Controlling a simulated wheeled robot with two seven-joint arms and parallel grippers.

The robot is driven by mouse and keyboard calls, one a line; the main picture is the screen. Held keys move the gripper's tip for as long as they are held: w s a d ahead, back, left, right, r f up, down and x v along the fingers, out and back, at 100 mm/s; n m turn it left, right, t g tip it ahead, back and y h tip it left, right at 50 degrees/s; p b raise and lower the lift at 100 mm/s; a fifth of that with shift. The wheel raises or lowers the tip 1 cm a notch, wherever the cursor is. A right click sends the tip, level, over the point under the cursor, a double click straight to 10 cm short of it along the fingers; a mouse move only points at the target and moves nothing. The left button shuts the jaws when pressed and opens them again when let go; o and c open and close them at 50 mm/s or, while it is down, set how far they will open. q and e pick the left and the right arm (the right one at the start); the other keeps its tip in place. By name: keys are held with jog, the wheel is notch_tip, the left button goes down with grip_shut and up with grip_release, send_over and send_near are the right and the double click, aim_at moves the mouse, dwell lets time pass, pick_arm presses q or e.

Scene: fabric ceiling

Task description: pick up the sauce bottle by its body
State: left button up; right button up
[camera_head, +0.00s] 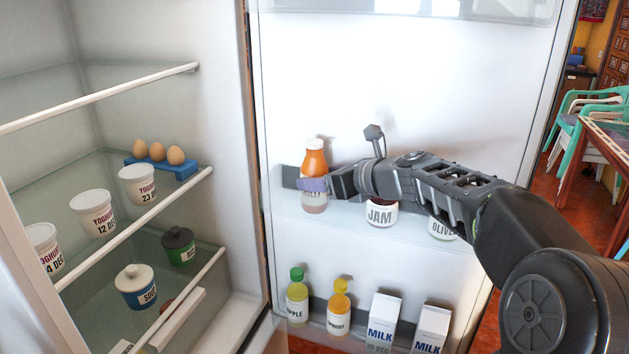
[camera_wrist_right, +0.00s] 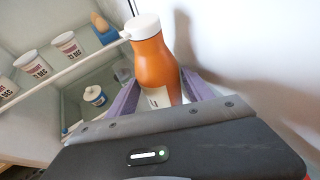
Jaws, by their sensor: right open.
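The sauce bottle (camera_head: 315,160) has a white cap, an orange upper part and a pale label. It stands upright on the upper shelf of the fridge door. My right gripper (camera_head: 311,185) reaches it from the right at body height and partly covers its label. In the right wrist view the bottle (camera_wrist_right: 154,62) stands between the two purple fingers of the right gripper (camera_wrist_right: 160,92), one on each side. The fingers are open, and I cannot tell whether either touches the bottle. The bottle's lower part is hidden there by the gripper body. My left gripper is not in view.
A jam jar (camera_head: 381,214) and an olive jar (camera_head: 441,229) stand to the right on the same shelf, partly behind my arm. Bottles and milk cartons (camera_head: 382,322) fill the shelf below. Yoghurt cups (camera_head: 93,212) and eggs (camera_head: 158,153) are in the fridge at left.

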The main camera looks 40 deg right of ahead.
jog(key=shift+c, duration=0.3)
dwell(0.4)
jog(key=shift+w, duration=0.1)
grip_shut()
dwell(0.3)
